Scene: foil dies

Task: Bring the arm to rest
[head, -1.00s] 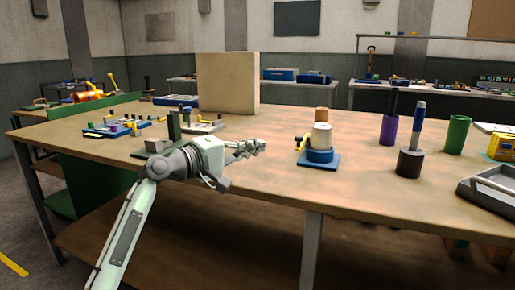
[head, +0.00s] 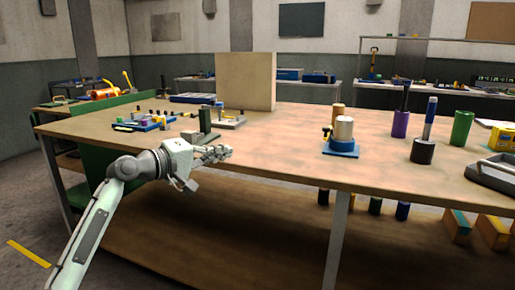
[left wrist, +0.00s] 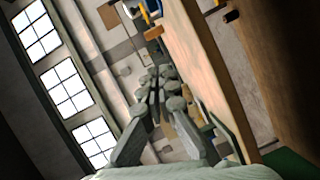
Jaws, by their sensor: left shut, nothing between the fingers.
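My left gripper (head: 217,154) shows in the head view at the front edge of the wooden workbench (head: 280,160), left of the middle. Its fingers are together and hold nothing. In the left wrist view the gripper's fingers (left wrist: 158,85) point away from the camera, close together, with the bench side (left wrist: 205,70) just right of them. The arm comes in from the lower left, in front of the bench. My right gripper is in neither view.
A blue-based fixture with a pale cylinder (head: 343,130) stands right of the gripper. A dark green block (head: 205,119) stands close behind it. A blue tray of small parts (head: 146,124) lies farther left. Cups and holders, among them a green cup (head: 462,127), stand at the right.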

